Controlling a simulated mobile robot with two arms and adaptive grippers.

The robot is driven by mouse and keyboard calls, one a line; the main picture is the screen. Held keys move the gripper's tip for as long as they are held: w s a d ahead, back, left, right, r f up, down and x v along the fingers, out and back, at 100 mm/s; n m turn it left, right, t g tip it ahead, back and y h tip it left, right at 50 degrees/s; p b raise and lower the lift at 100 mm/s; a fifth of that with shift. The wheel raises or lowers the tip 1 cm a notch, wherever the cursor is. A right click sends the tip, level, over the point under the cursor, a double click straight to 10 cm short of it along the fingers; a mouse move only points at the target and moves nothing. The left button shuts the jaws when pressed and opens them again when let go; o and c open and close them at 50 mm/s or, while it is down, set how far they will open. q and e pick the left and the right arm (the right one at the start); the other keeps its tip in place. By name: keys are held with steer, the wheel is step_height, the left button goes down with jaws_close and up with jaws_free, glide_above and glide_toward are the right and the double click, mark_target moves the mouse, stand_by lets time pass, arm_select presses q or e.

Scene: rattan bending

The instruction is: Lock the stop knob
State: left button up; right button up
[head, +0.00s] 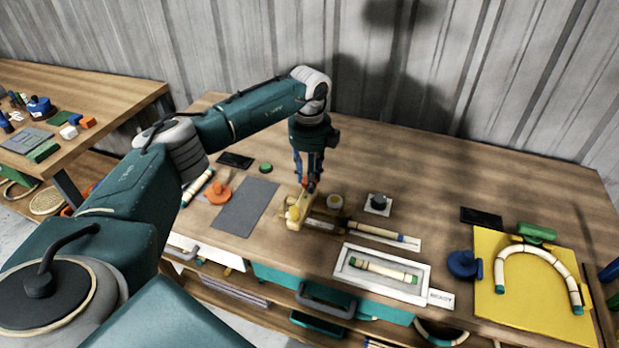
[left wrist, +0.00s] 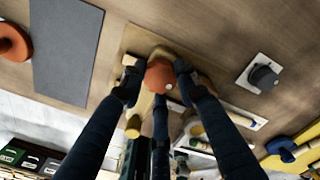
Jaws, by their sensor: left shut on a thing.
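An orange-red round knob (left wrist: 160,76) sits on a light wooden fixture (left wrist: 138,42) in the left wrist view. I take it to be the stop knob. My left gripper (left wrist: 158,82) is around it, with fingers touching it from the sides. In the head view my left gripper (head: 309,186) points straight down at the wooden fixture (head: 296,222), and its fingers mostly hide the knob. A yellow knob (head: 293,213) is on the fixture's near end. Whether the knob is turned or locked cannot be told. My right gripper is not in view.
A grey mat (head: 245,207) and an orange piece (head: 219,193) lie left of the fixture. A dark knob on a white plate (head: 378,203) stands right. A white tray (head: 350,277) holds a rattan piece. A yellow board (head: 520,308) bears a bent rattan arch (head: 539,252).

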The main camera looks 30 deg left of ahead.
mark_target(306, 180)
arm_select(q)
steer(key=m+b, duration=0.1)
steer(key=m, duration=0.3)
steer(key=shift+s+f+m, duration=0.1)
steer(key=shift+m, duration=0.2)
steer(key=m, duration=0.3)
steer(key=shift+m+b, duration=0.3)
steer(key=shift+b, duration=0.05)
steer(key=m, duration=0.4)
steer(key=shift+s+a+b, duration=0.1)
steer(key=shift+b, duration=0.3)
steer(key=shift+a+m, duration=0.1)
steer(key=shift+m, duration=1.5)
steer(key=o, duration=1.1)
steer(key=shift+s+a, duration=0.1)
steer(key=shift+o, duration=0.2)
steer(key=shift+s, duration=0.1)
steer(key=shift+w+r, duration=0.2)
steer(key=shift+r, duration=0.4)
step_height(306, 180, up, 11)
steer(key=shift+s, duration=0.2)
